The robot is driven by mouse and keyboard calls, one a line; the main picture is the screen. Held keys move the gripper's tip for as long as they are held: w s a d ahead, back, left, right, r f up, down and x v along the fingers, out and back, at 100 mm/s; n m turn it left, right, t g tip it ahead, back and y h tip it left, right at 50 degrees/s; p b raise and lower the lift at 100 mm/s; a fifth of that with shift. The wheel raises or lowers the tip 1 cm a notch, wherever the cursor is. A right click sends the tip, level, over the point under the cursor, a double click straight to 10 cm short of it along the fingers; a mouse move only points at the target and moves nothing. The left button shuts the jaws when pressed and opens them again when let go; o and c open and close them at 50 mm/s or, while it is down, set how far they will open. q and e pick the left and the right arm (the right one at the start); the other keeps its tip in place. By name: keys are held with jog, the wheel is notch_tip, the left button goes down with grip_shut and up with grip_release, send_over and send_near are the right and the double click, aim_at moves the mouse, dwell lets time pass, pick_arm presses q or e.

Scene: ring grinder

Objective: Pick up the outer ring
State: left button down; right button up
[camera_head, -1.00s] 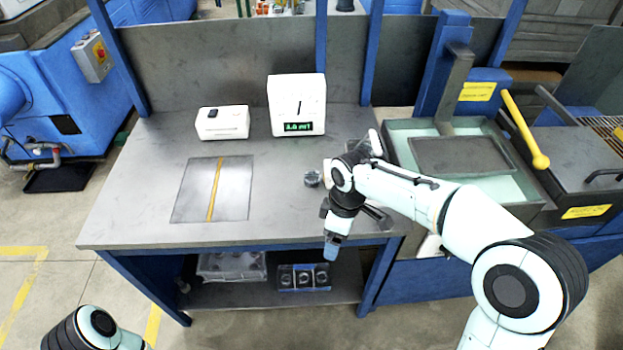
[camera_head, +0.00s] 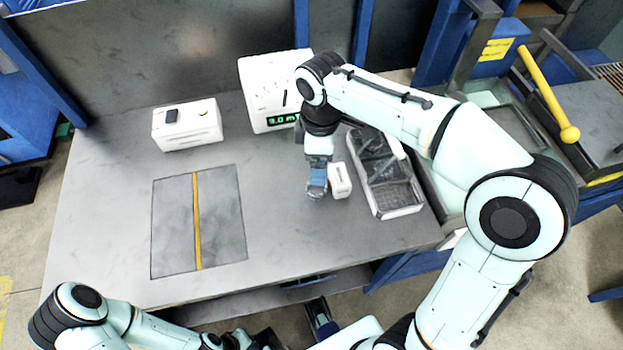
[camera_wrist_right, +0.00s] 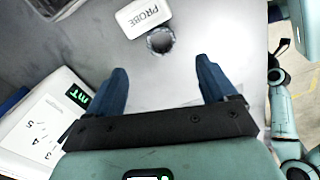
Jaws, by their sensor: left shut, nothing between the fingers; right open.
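The ring (camera_wrist_right: 152,44) is a small, dark metallic ring standing on the grey table in the right wrist view. It lies ahead of my right gripper (camera_wrist_right: 160,82), whose two blue fingers are spread with nothing between them. A white block marked PROBE (camera_wrist_right: 143,17) lies beside the ring. In the head view my right gripper (camera_head: 317,190) points down over the table, just left of the PROBE block (camera_head: 340,180); the ring is hidden there. My left gripper (camera_head: 322,318) is shut and empty, low at the table's front edge.
A grey tray with compartments (camera_head: 400,211) stands right of my right gripper. A white meter with a green display (camera_head: 262,75) and a white box (camera_head: 187,128) stand at the back. A flat plate with a yellow stripe (camera_head: 222,215) lies at left. The front middle of the table is clear.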

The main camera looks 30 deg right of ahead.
send_near(316, 191)
jog(key=shift+s+d+f+b, duration=0.2)
jog(key=shift+s+f+b, duration=0.1)
jog(key=shift+s+b, duration=0.05)
jog(key=shift+w+a+f+b, duration=0.1)
jog(key=shift+f+b, duration=0.1)
jog(key=shift+f, duration=1.35)
jog(key=shift+w+a+f+b, duration=0.1)
jog(key=shift+f+b, duration=0.05)
jog(key=shift+f, duration=1.35)
jog(key=shift+c, duration=0.3)
jog(key=shift+r, duration=0.1)
jog(key=c, duration=1.3)
